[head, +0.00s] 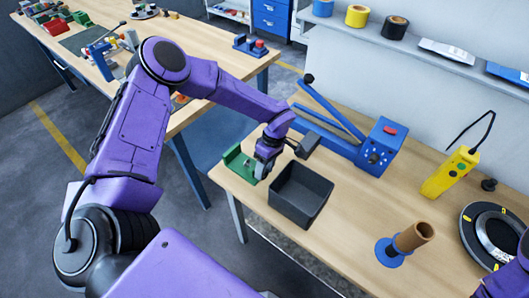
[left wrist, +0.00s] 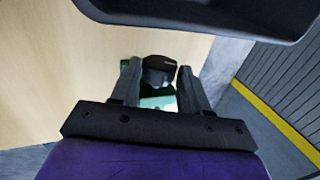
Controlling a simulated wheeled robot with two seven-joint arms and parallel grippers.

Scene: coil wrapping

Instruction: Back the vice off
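The green vice (head: 236,161) sits at the near left corner of the workbench. My left gripper (head: 262,172) is down at the vice's right side, pointing at the bench. In the left wrist view the two fingers (left wrist: 160,80) stand apart with a dark, rounded part (left wrist: 160,72), seemingly the vice's handle, between their tips. A bit of the green vice body (left wrist: 158,101) shows beneath. The dark part nearly fills the gap, but I cannot tell whether the fingers press on it. My right gripper is out of view; only purple arm shows at the lower right.
A dark open bin (head: 301,194) stands just right of the gripper. A blue machine (head: 375,150) with a long arm is behind it. A brown roll on a blue stand (head: 408,240), a yellow device (head: 449,174) and a black round turntable (head: 496,232) stand farther right.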

